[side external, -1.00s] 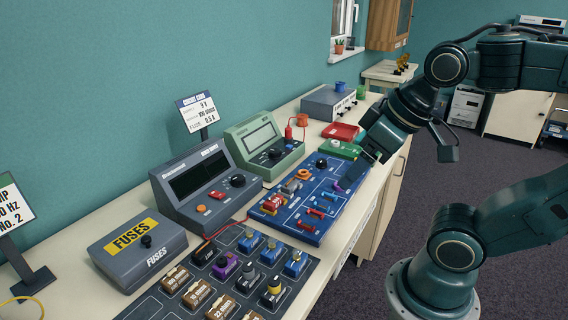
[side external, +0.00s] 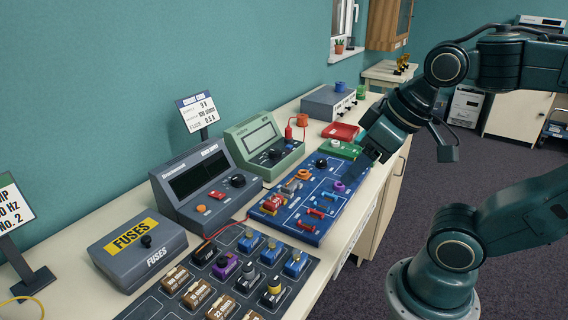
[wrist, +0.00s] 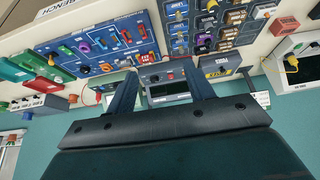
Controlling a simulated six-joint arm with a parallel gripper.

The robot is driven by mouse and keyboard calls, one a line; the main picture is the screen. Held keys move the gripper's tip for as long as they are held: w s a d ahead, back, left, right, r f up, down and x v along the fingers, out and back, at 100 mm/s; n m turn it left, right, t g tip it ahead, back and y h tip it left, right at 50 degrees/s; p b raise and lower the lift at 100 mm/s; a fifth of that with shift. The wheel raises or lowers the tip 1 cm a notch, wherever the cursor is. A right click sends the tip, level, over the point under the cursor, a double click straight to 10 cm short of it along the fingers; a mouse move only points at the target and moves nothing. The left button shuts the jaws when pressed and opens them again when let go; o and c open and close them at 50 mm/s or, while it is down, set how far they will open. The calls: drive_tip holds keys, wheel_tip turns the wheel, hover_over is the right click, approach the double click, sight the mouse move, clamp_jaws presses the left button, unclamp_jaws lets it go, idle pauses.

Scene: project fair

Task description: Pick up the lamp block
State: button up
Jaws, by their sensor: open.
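The parts tray (side external: 140,309) in the side view holds several blocks: blue ones with pale tops (side external: 250,240), a purple one (side external: 225,265), grey, black and yellow-topped ones, and brown ones. I cannot read which is the lamp block. The tray also shows at the top of the wrist view (wrist: 178,42). My gripper (side external: 362,168) is open and empty above the far right part of the blue circuit board (side external: 312,232), well away from the tray. In the wrist view its two fingers (wrist: 160,75) stand apart with nothing between them.
A grey bench meter (side external: 204,190), a green meter (side external: 264,148) and a grey fuses box (side external: 138,250) stand along the wall side. Red (side external: 341,131) and green trays lie beyond the board. A sign stand (side external: 195,115) rises behind the meters.

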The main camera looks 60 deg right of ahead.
drive_tip(key=shift+w, duration=0.1)
drive_tip(key=m+g+y, duration=0.5)
drive_tip(key=m+g, duration=0.1)
drive_tip(key=m, duration=1.2)
approach(298, 253)
drive_tip(key=shift+d+r, duration=1.05)
drive_tip(key=shift+d, duration=0.05)
drive_tip(key=shift+f, duration=0.1)
drive_tip(key=x, duration=0.8)
drive_tip(key=shift+f, duration=0.2)
drive_tip(key=shift+h, duration=0.3)
drive_tip(key=shift+w+x, duration=0.15)
drive_tip(key=shift+x, duration=1.15)
drive_tip(key=shift+w+x, duration=0.15)
drive_tip(key=shift+x, duration=1.15)
